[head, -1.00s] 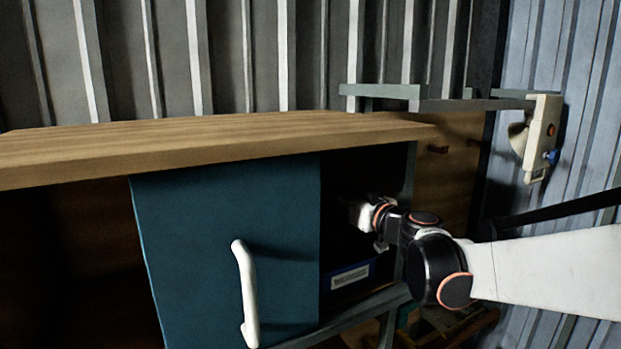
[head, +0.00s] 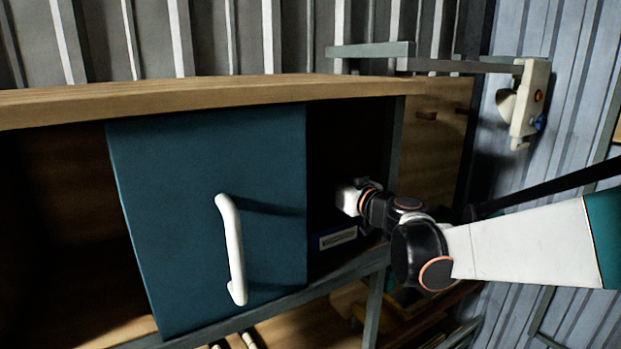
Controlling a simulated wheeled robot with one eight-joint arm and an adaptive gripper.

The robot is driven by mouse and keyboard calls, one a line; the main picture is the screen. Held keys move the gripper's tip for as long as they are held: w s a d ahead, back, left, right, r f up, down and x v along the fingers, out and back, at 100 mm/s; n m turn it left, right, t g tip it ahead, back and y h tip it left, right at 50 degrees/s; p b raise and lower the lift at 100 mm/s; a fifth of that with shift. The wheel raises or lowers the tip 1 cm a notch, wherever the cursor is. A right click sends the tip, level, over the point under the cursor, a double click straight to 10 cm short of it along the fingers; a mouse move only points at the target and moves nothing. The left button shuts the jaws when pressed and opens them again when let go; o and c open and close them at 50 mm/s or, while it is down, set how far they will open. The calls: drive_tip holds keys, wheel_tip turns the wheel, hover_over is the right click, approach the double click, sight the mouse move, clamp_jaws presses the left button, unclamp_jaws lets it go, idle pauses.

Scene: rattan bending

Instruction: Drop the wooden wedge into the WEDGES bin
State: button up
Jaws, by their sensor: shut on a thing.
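My gripper (head: 347,197) reaches into the dark open right section of the cabinet, just right of the teal sliding door. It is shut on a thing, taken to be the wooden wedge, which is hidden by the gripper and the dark. A blue bin (head: 362,232) with a white label stands on the cabinet floor below my gripper. The label's writing is too small to read. My gripper is above the bin, apart from the label; whether it is over the bin's opening I cannot tell.
The teal door (head: 190,200) with its white handle (head: 232,250) closes off the middle of the cabinet. The wooden top (head: 200,98) overhangs the opening. A frame post (head: 393,170) stands close right of my gripper. A beige box (head: 530,103) hangs at right.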

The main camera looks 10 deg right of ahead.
drive_tip(key=o, duration=1)
drive_tip(key=shift+c, duration=0.2)
drive_tip(key=shift+r, duration=0.15)
wheel_tip(320, 180, up, 10)
drive_tip(key=shift+s+f, duration=0.1)
drive_tip(key=shift+s, duration=0.05)
